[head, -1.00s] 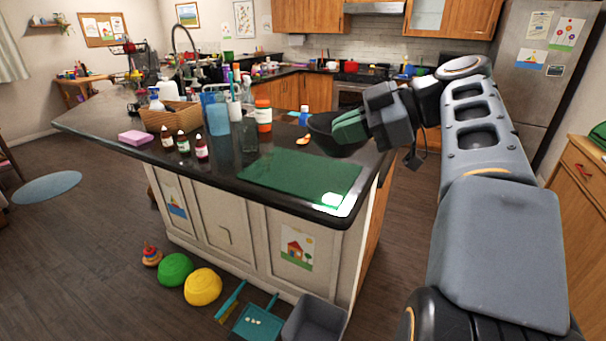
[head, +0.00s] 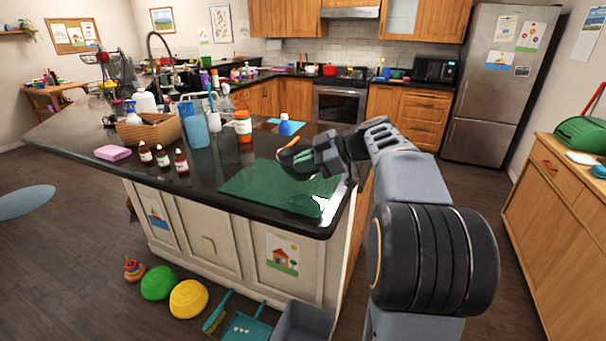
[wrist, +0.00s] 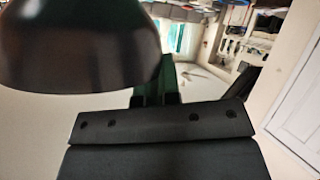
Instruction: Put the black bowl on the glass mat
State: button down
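The black bowl (head: 288,168) is in my gripper (head: 318,160), above the back right part of the green glass mat (head: 262,190) on the dark island counter. My green-tipped fingers are shut on the bowl's right side. In the wrist view the bowl (wrist: 75,50) fills the upper left, beside the green fingers (wrist: 158,85). I cannot tell whether the bowl's underside touches the mat. The rest of the mat is bare.
An orange-ended utensil (head: 289,144) shows behind the bowl. A blue bottle (head: 285,128) stands farther back.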

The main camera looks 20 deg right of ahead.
aim_at(303, 175)
jog(key=f, duration=0.3)
jog(key=shift+w+p, duration=0.3)
jog(key=shift+p, duration=0.05)
jog(key=shift+f, duration=0.35)
jog(key=shift+f+b, duration=0.2)
jog(key=shift+b, duration=0.15)
jog(key=c, duration=1.3)
grip_release()
jog(key=shift+c, duration=0.2)
jog(key=shift+r, duration=0.1)
jog(key=shift+r+p, duration=0.15)
jog(key=shift+p, duration=0.2)
jog(key=b+v, duration=0.1)
jog(key=v, duration=1.1)
jog(key=shift+b, duration=0.3)
